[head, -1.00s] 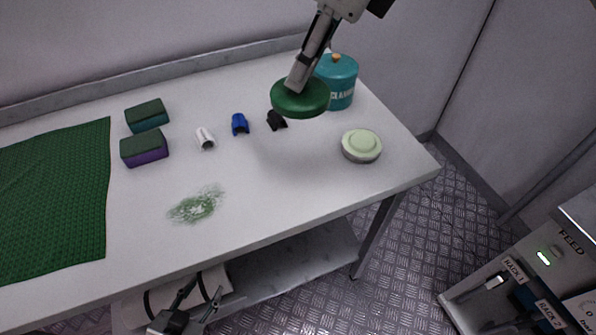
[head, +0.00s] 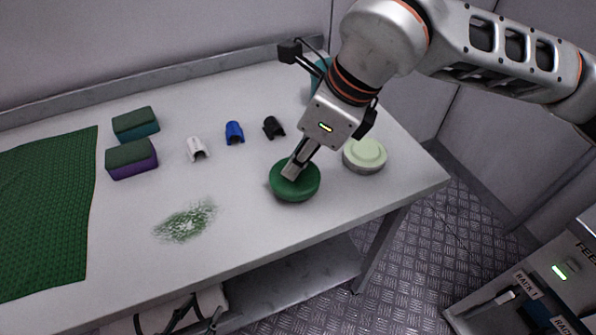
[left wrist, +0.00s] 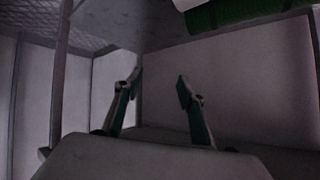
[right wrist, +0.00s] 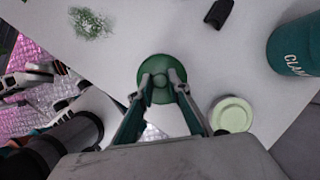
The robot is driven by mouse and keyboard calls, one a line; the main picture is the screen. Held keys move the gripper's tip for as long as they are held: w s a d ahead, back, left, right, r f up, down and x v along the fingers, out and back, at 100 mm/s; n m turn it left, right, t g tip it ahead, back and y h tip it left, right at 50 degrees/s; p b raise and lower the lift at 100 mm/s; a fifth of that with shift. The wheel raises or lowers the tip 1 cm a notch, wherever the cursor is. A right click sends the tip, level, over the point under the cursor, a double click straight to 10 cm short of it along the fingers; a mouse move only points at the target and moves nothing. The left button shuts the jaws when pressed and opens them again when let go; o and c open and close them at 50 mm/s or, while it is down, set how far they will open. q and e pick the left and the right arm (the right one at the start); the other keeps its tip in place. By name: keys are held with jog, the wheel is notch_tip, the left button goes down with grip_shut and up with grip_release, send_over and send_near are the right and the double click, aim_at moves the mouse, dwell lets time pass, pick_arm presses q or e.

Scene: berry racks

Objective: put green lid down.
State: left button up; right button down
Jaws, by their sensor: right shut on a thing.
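The green lid (head: 296,190) is a dark green disc at the front right part of the white table (head: 240,215). My right gripper (head: 290,174) reaches down from above and is shut on the lid's knob. In the right wrist view the lid (right wrist: 152,72) lies between the fingertips (right wrist: 160,90). The lid looks at or very near the table surface; I cannot tell whether it touches. My left gripper (head: 190,322) is low at the bottom edge of the head view, by the lower shelf. In the left wrist view its fingers (left wrist: 160,88) are apart and empty.
A pale green round tin (head: 365,155) stands just right of the lid. A teal canister (right wrist: 297,48) is behind my right arm. White (head: 196,148), blue (head: 234,132) and black (head: 273,127) clips, two sponges (head: 133,158) and a green mat (head: 45,210) lie further left. A green smear (head: 185,220) marks the table.

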notch_tip(320, 180, down, 4)
jog(key=shift+r+b, duration=0.1)
jog(key=shift+b, duration=0.3)
jog(key=shift+f, duration=0.2)
jog(key=c, duration=1.9)
grip_release()
pick_arm(q)
jog(key=shift+w+d, duration=0.15)
jog(key=shift+w, duration=0.05)
pick_arm(e)
jog(key=shift+r, duration=0.1)
